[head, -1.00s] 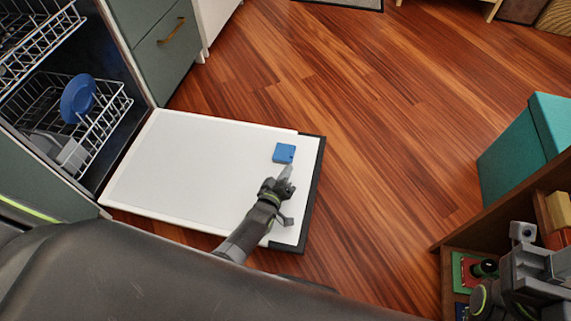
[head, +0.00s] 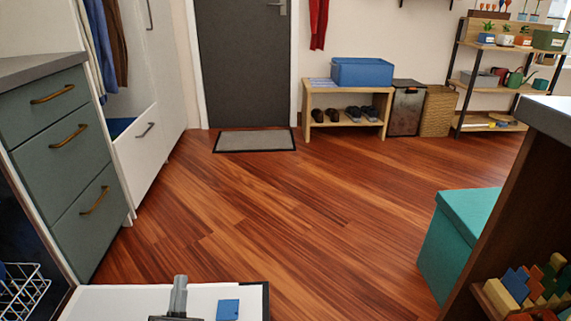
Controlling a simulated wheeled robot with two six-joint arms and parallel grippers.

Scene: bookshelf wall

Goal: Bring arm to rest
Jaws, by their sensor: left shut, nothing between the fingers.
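My left gripper (head: 179,296) shows at the bottom edge of the head view, its fingers shut with nothing between them. It is over the white open dishwasher door (head: 120,305). A small blue block (head: 228,310) lies on the door just right of the gripper, apart from it in the picture. The rest of my left arm is cut off by the lower edge. My right gripper is not in view.
Green drawers (head: 62,165) and the dishwasher's wire rack (head: 22,292) stand at left. A teal box (head: 460,240) and a low shelf (head: 490,300) with coloured blocks are at right. The wooden floor between is clear up to the doormat (head: 254,140).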

